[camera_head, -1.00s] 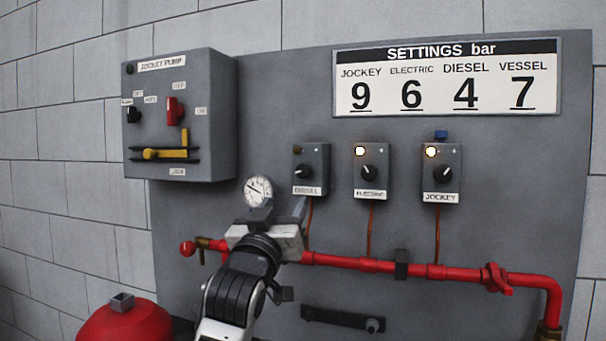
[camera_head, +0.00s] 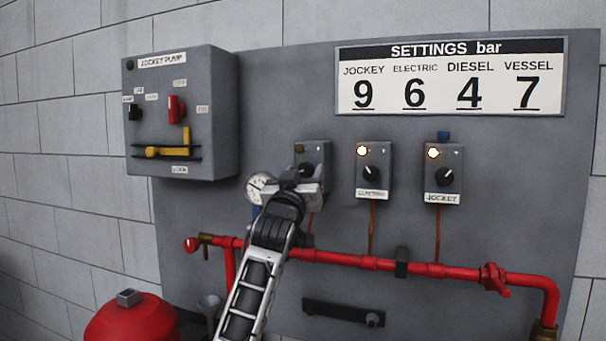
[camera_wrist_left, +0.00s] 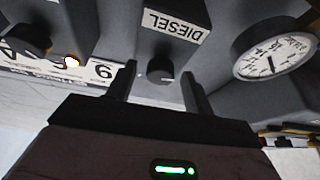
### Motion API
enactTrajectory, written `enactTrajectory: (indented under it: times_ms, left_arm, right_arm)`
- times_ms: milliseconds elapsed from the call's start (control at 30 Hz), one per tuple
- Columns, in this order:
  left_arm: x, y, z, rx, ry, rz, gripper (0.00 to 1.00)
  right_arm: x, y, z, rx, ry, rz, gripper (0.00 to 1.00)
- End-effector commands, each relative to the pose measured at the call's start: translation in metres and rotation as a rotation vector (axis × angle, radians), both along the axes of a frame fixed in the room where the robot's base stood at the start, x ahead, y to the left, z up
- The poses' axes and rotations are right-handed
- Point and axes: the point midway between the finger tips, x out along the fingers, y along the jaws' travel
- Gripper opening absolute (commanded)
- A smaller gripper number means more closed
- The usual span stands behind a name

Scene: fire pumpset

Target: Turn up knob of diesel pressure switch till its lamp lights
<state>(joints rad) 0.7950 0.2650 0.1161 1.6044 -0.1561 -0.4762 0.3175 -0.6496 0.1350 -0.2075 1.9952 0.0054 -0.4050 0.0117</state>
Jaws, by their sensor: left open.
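The diesel pressure switch is a grey box (camera_head: 323,152) in the head view. Its lamp (camera_head: 299,149) is dark. Its black knob (camera_wrist_left: 160,70) shows in the left wrist view, below the DIESEL label (camera_wrist_left: 172,25). My left gripper (camera_wrist_left: 160,88) is open, with one finger on each side of the knob and gaps between. In the head view the left gripper (camera_head: 300,180) covers the lower part of the box and most of the knob. I cannot tell whether the fingers reach past the knob's face. My right gripper is not in view.
The electric switch (camera_head: 373,170) and jockey switch (camera_head: 443,172) stand to the right with lit lamps. A round gauge (camera_head: 260,187) is close left of my gripper. A red pipe (camera_head: 345,260) runs below. The settings sign (camera_head: 450,78) reads diesel 4.

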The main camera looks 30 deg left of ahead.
Motion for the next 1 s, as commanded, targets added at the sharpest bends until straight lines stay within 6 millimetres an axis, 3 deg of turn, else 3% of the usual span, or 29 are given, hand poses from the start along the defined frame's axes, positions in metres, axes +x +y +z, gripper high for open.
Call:
enactTrajectory:
  times_ms: [67,200,500,733,767,800,833,1000]
  left_arm:
    - [-0.0002,0.0,-0.0001,0.0,0.0,0.0,0.46]
    - [-0.0003,0.0,-0.0002,0.0,0.0,0.0,0.07]
    - [-0.0004,0.0016,0.0013,0.084,0.022,0.002,0.08]
    - [-0.0004,0.001,-0.0005,0.086,0.021,0.001,0.08]
    - [-0.0004,0.001,-0.0005,0.086,0.021,0.001,0.36]
    - [-0.0004,0.001,-0.0005,0.086,0.021,0.001,0.47]
    - [-0.0004,0.001,-0.0005,0.086,0.021,0.001,0.52]
    - [-0.0003,0.0007,-0.0004,0.085,0.02,0.001,0.52]
  right_arm:
    - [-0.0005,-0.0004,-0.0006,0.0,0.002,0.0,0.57]
    - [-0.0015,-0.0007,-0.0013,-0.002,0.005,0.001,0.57]
    - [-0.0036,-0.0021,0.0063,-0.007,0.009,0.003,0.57]
    - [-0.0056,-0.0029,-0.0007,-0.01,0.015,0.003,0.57]
    - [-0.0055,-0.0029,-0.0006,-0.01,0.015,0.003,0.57]
    - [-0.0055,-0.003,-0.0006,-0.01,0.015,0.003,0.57]
    - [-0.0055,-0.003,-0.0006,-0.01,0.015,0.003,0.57]
    - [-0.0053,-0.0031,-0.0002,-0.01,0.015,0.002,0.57]
